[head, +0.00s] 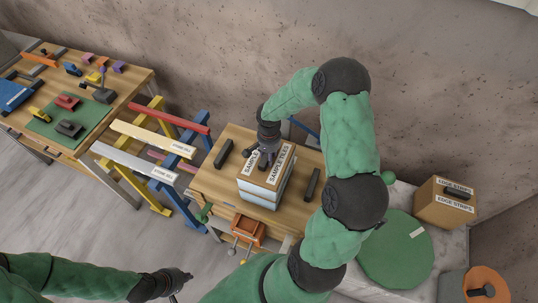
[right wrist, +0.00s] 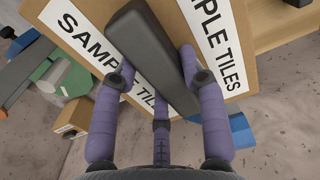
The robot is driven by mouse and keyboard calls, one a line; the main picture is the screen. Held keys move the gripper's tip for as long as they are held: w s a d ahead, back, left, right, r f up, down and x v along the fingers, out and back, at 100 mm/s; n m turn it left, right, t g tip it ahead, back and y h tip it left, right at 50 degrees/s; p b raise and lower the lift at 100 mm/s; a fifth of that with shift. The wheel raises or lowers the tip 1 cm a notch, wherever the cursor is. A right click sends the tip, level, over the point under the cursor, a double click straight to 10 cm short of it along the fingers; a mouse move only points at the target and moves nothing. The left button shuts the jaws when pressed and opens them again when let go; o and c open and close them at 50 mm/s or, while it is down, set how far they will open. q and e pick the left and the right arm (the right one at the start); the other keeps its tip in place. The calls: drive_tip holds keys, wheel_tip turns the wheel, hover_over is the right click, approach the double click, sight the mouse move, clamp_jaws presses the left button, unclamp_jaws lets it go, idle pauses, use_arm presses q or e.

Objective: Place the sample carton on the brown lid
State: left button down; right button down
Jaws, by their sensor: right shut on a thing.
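The sample carton (head: 266,172) is brown with white SAMPLE TILES labels and a dark bar handle on top. It is at a pale stack (head: 262,194) on the wooden bench; I cannot tell whether it touches the stack. My right gripper (head: 267,150) is over the carton, its purple fingers shut on the bar handle (right wrist: 152,55); the carton's top also fills the upper right wrist view (right wrist: 85,50). A brown-orange round lid (head: 476,276) with a dark knob is at the bottom right, partly cut off by the frame. My left gripper (head: 182,285) is at the lower left, empty, its fingers apart.
A green round lid (head: 385,265) with a small label lies between my right arm and the brown lid. An EDGE STRIPS carton (head: 446,208) stands behind it, near the wall. Trestles with boards and a cluttered table (head: 105,140) stand left. Dark bars flank the stack.

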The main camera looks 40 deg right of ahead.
drive_tip(key=shift+f, duration=0.1)
drive_tip(key=c, duration=0.7)
unclamp_jaws()
wheel_tip(320, 180, up, 12)
drive_tip(key=shift+b, duration=0.45)
